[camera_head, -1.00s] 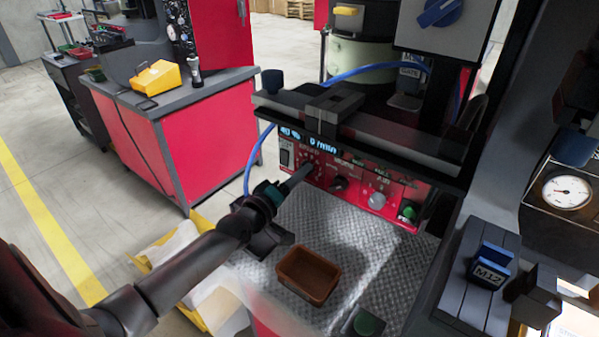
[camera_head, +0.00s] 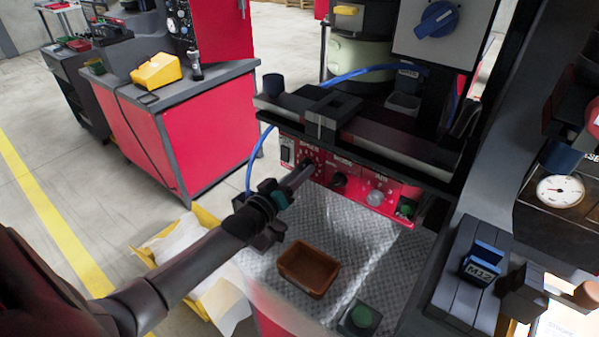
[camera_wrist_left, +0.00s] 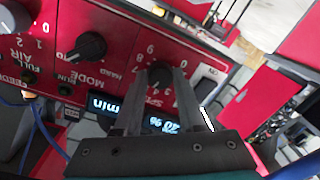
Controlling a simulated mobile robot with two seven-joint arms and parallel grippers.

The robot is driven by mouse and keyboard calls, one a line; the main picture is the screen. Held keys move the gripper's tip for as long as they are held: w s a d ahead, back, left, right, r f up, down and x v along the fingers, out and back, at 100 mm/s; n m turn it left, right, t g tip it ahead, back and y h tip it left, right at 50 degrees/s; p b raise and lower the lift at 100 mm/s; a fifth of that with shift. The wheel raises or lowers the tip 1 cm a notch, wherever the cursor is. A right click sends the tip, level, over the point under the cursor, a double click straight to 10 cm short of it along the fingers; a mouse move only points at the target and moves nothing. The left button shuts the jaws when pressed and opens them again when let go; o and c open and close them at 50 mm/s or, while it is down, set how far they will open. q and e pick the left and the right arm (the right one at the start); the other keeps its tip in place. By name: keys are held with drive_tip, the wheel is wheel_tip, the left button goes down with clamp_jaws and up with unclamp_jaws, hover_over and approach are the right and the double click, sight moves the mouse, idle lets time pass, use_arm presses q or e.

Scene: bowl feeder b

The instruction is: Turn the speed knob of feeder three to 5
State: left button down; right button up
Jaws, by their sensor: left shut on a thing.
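The red control panel (camera_head: 352,189) of the feeder carries the speed knob (camera_head: 307,164), a dark knob under the word SPEED at its left end. My left gripper (camera_head: 300,178) reaches it from the front left. In the left wrist view the gripper (camera_wrist_left: 158,82) is shut on the black speed knob (camera_wrist_left: 159,72), with a finger on each side. Digits ring the knob, but its pointer is too small and covered to read. A display (camera_wrist_left: 160,123) beside it, seen upside down, seems to read 20 %. My right gripper is not in view.
A black mode knob (camera_wrist_left: 90,46) and a grey air knob (camera_head: 376,197) sit along the panel. A dark bar (camera_head: 385,141) overhangs it. A blue hose (camera_head: 257,150) hangs at left.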

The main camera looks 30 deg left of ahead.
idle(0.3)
use_arm(q)
drive_tip(key=shift+c, duration=2.4)
unclamp_jaws()
drive_tip(key=shift+s, duration=0.1)
drive_tip(key=s+p, duration=0.2)
drive_tip(key=s, duration=1.3)
drive_tip(key=shift+a+r, duration=0.2)
drive_tip(key=shift+a, duration=0.1)
